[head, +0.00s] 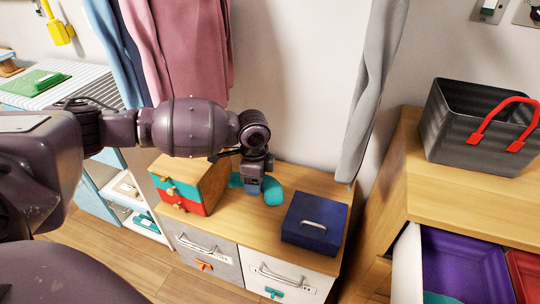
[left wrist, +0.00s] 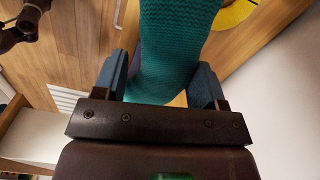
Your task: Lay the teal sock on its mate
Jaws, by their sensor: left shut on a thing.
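My left gripper (head: 258,188) is low over the wooden top of the drawer chest, pointing down. In the left wrist view its blue fingers (left wrist: 158,85) are shut on a teal knitted sock (left wrist: 175,50), which extends away between them. In the head view teal fabric (head: 272,193) shows right of the fingers, with a smaller teal patch (head: 235,180) to their left. The gripper covers the middle, so I cannot tell whether these are one sock or two, or which is the mate. My right gripper is not in view.
A small wooden box with teal and red drawers (head: 182,203) stands left of the gripper, and a dark blue lidded box (head: 314,222) right. A grey cloth (head: 372,90) hangs behind. A dark basket with red handles (head: 465,130) stands on the right cabinet, above an open drawer (head: 465,265).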

